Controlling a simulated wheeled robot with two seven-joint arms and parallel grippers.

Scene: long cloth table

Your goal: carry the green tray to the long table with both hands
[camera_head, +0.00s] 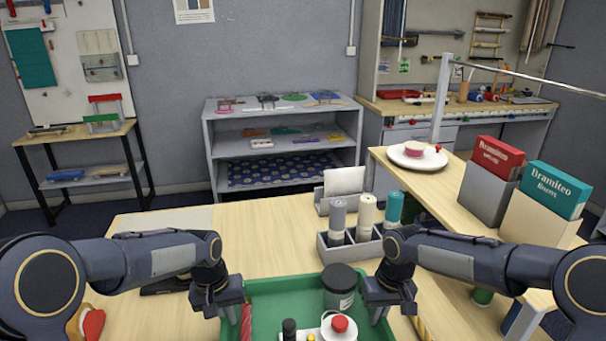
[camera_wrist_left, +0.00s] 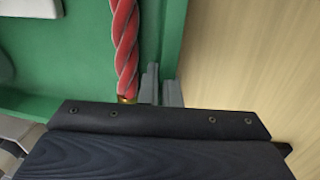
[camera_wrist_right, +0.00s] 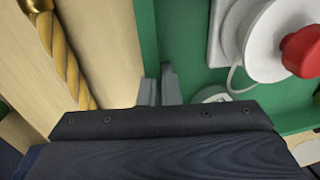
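The green tray (camera_head: 275,290) is at the bottom centre of the head view, over a light wooden table top (camera_head: 260,240). Whether it rests there or is lifted I cannot tell. My left gripper (camera_head: 230,309) is at its left wall; in the left wrist view its fingers (camera_wrist_left: 161,85) sit close together, one each side of the wall. My right gripper (camera_head: 388,308) is at the right wall, its fingers (camera_wrist_right: 159,85) likewise closed about it. Inside are a dark-lidded jar (camera_head: 339,285), a white item with a red knob (camera_head: 340,326) and a red twisted rod (camera_head: 246,322). The tray's near side is out of view.
A grey holder with several rolls (camera_head: 350,252) stands just beyond the tray. At right, another wooden surface holds a white round plate (camera_head: 417,160) and boxes (camera_head: 540,205). A gold twisted rod (camera_wrist_right: 70,75) lies outside the tray's right wall.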

